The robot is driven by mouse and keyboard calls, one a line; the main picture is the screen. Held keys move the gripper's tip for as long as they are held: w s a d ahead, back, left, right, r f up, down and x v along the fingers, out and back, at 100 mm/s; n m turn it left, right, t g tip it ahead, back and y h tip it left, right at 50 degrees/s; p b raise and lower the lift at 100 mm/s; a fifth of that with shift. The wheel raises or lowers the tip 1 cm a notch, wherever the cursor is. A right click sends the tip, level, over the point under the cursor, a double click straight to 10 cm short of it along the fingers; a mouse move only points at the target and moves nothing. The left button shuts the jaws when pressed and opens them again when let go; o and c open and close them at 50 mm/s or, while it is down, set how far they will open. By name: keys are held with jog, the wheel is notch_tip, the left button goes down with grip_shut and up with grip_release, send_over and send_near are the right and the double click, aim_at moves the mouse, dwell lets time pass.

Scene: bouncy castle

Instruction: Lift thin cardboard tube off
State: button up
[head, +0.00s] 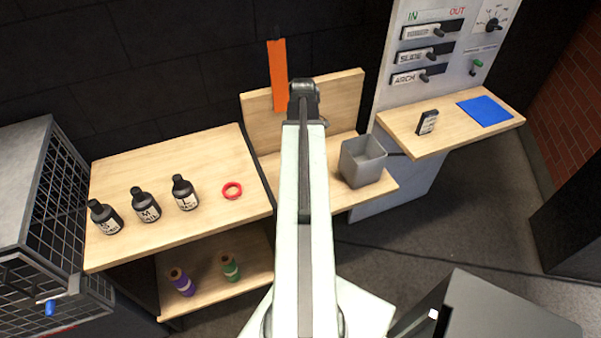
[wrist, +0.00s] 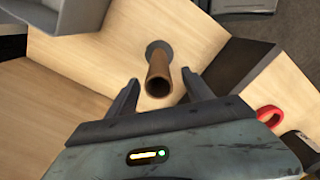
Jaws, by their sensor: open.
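The thin brown cardboard tube (wrist: 158,70) shows in the wrist view, its open end towards the camera and its far end at a round grey base (wrist: 157,48) on a wooden surface. My gripper (wrist: 160,78) is open in the wrist view, with one finger to each side of the tube. A gap shows on both sides, and I cannot tell how deep the tube sits between the fingers. In the head view my arm covers the tube and the fingers.
A grey bin (head: 362,160) stands right of my arm on the wooden stand. A wooden shelf (head: 238,145) at left holds black bottles (head: 145,205) and a red ring (head: 232,190). Purple (head: 181,282) and green (head: 230,267) spools stand below. A panel with levers (head: 425,55) rises at right.

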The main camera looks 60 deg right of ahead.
notch_tip(320, 180, down, 5)
jog(key=b, duration=0.5)
jog(key=shift+d+f, duration=0.1)
jog(key=shift+f, duration=0.1)
jog(key=shift+r, duration=0.2)
grip_shut()
jog(key=shift+r, duration=0.1)
notch_tip(320, 180, up, 18)
jog(key=p, duration=1.8)
